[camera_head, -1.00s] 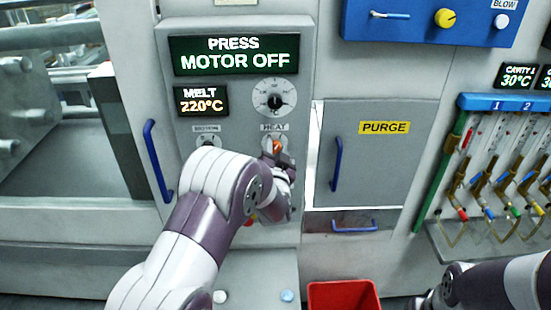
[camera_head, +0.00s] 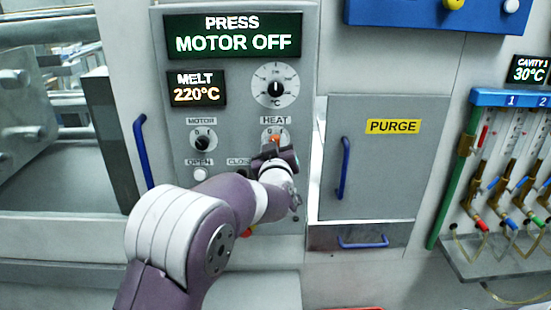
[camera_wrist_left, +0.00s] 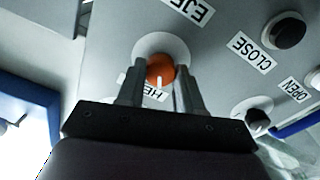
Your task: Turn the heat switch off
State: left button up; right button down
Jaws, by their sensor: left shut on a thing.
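The heat switch is an orange knob (camera_head: 274,139) on the grey control panel (camera_head: 215,130), just below the HEAT label (camera_head: 275,120). My left gripper (camera_head: 273,150) reaches up to it from below and partly covers it. In the left wrist view the orange knob (camera_wrist_left: 160,68) sits between the two fingers of my left gripper (camera_wrist_left: 158,80), which is shut on it. A short white mark on the knob points toward the partly hidden HEAT label. My right gripper is not in view.
The MOTOR knob (camera_head: 203,138) and the OPEN button (camera_head: 200,173) are left of my left gripper. A round dial (camera_head: 275,86) is above the switch. The PURGE door (camera_head: 378,160) with a blue handle is to the right.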

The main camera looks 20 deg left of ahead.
pick_arm(q)
jog(key=shift+f+n+b, duration=0.35)
jog(key=shift+n+b, duration=0.45)
jog(key=o, duration=1)
jog(key=shift+o, duration=0.2)
jog(key=shift+r, duration=0.15)
